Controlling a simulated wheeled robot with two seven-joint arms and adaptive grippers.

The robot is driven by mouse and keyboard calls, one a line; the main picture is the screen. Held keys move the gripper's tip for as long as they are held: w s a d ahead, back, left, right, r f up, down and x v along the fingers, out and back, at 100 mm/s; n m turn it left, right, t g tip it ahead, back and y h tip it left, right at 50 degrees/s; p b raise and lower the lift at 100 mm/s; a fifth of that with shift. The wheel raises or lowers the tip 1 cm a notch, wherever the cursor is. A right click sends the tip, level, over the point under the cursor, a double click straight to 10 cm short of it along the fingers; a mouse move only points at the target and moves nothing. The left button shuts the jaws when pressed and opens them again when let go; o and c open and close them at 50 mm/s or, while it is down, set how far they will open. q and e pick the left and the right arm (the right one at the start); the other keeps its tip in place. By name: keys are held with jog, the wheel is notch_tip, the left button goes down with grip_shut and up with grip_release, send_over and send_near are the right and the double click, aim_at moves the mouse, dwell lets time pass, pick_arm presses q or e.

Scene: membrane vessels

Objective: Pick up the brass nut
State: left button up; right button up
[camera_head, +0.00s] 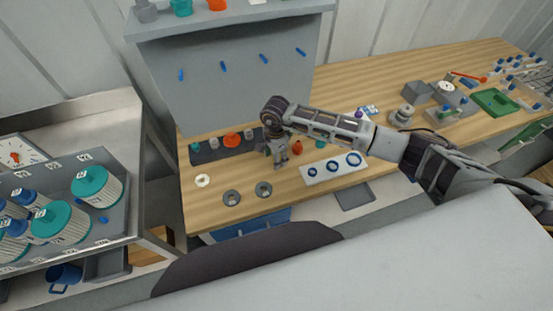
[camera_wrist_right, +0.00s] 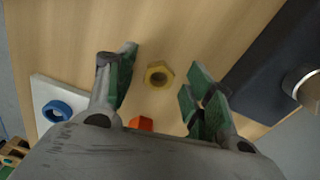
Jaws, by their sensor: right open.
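The brass nut (camera_wrist_right: 159,75) is a yellow hexagonal ring lying flat on the wooden bench. In the right wrist view it lies between the two fingers of my right gripper (camera_wrist_right: 163,82), with a gap on either side. My right gripper is open and empty, pointing down at the bench. In the head view my right gripper (camera_head: 281,163) is near the front middle of the bench, and I cannot make out the nut there. My left gripper is not in view.
An orange piece (camera_wrist_right: 141,123) lies close to the nut, partly hidden by my gripper. A white plate with blue rings (camera_head: 333,170) is to the right, a dark tray (camera_head: 208,155) to the left. Grey rings (camera_head: 232,198) lie at the front. A grey shelf (camera_head: 235,85) stands behind.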

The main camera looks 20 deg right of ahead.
jog(key=shift+c, duration=0.4)
jog(key=c, duration=1)
jog(key=shift+r, duration=0.1)
jog(key=shift+r+b, duration=1.1)
jog(key=shift+r, duration=3.8)
jog(key=shift+w+r, duration=0.1)
